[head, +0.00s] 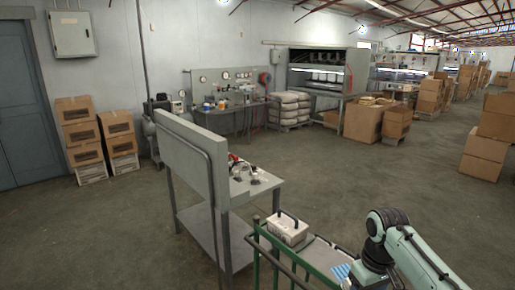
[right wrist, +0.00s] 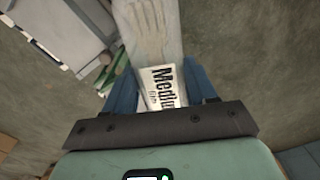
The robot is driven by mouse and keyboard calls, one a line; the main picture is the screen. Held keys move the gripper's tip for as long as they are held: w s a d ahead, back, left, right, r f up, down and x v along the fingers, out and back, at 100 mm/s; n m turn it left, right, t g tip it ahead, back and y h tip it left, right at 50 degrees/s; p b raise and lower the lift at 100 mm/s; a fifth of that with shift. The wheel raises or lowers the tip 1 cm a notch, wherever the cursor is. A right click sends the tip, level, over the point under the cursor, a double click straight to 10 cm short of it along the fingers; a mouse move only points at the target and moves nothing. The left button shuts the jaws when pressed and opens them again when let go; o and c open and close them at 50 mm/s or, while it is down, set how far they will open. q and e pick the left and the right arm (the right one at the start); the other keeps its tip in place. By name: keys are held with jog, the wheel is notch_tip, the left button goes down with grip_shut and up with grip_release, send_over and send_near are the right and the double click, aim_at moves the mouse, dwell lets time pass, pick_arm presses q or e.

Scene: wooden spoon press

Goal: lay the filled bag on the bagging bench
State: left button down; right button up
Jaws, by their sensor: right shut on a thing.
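My right gripper (right wrist: 162,90) is shut on a pale, clear-looking bag (right wrist: 155,35) in the right wrist view. The bag runs away from me between the two blue fingers. A white label with black letters reading "Mediu…" (right wrist: 163,87) shows between the fingers. Long pale shapes show inside the bag. The bag appears held above the floor. In the head view my right arm comes in at the bottom right; its gripper is not clearly seen there. My left gripper is in neither view. No bench is marked as the bagging bench, so I cannot tell which it is.
A grey bench with a tall back panel (head: 188,157) stands at centre, small items on top. Nearer is a green rail (head: 276,250) beside a white box with a dark handle (head: 287,229). Cartons (head: 79,131) stand at left. Open floor (head: 400,175) lies beyond.

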jog(key=a+f+m, duration=0.1)
jog(key=a+f, duration=0.3)
jog(key=f, duration=0.8)
jog(key=a+f+m, duration=0.2)
jog(key=a+f, duration=0.2)
jog(key=f, duration=0.9)
jog(key=shift+s, duration=0.35)
